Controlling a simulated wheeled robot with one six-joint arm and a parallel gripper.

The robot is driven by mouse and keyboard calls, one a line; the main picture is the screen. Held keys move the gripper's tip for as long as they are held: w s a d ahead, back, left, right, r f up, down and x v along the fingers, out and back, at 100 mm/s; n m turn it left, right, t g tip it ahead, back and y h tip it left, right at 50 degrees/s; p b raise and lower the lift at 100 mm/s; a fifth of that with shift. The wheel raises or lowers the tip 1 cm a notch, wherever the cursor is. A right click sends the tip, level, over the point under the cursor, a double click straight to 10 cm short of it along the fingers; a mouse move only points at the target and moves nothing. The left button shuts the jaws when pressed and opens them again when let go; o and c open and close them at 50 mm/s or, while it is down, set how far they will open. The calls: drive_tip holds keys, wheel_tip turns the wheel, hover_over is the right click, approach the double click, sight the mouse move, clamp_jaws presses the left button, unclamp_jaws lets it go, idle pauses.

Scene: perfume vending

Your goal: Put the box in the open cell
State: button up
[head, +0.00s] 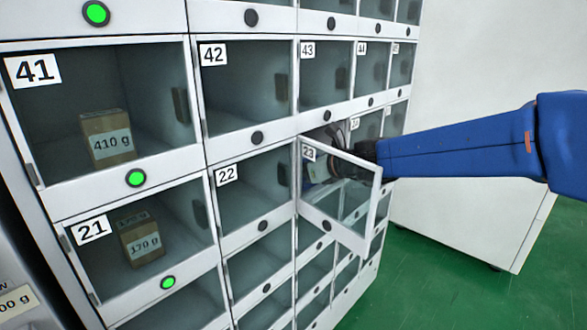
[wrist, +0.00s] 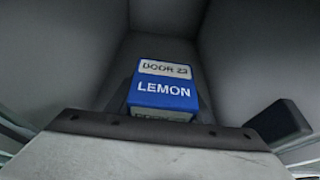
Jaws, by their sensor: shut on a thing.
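The box (wrist: 163,92) is blue with white labels reading "LEMON" and "DOOR 23". In the wrist view it is held just beyond the dark edge of my gripper (wrist: 165,122), with the grey walls of a cell around it. In the head view my gripper (head: 342,140) reaches into the open cell 23 from the right, above and behind its swung-out door (head: 340,192). My gripper is shut on the box. The box is mostly hidden in the head view, and its contact with the cell floor cannot be made out.
The clear door of cell 23 stands out below my arm. Neighbouring cells such as 22 (head: 262,232) and 43 (head: 310,115) have shut doors. Cells 41 and 21 hold brown boxes (head: 107,122) (head: 143,247).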

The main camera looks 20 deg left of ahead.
drive_tip(key=o, duration=1.1)
drive_tip(key=shift+d+r, duration=0.15)
drive_tip(key=shift+r, duration=0.05)
drive_tip(key=v, duration=1.1)
drive_tip(key=shift+s+d+r, duration=0.1)
drive_tip(key=shift+s+d, duration=0.15)
drive_tip(key=shift+d, duration=0.1)
drive_tip(key=s+d+f+n+h, duration=0.4)
drive_tip(key=s+d+f+n, duration=0.2)
drive_tip(key=d, duration=0.9)
drive_tip(key=s+d+f+n+h, duration=0.4)
drive_tip(key=s+d+n, duration=0.5)
drive_tip(key=d, duration=0.6)
drive_tip(key=s+d+f+n+h, duration=0.4)
drive_tip(key=s+d+f+n, duration=0.3)
drive_tip(key=s+d, duration=0.3)
drive_tip(key=shift+s+d+f+h, duration=0.15)
drive_tip(key=shift+d, duration=1.05)
drive_tip(key=shift+s+d+f+h, duration=0.1)
drive_tip(key=shift+d+f+h, duration=0.1)
drive_tip(key=shift+d, duration=1)
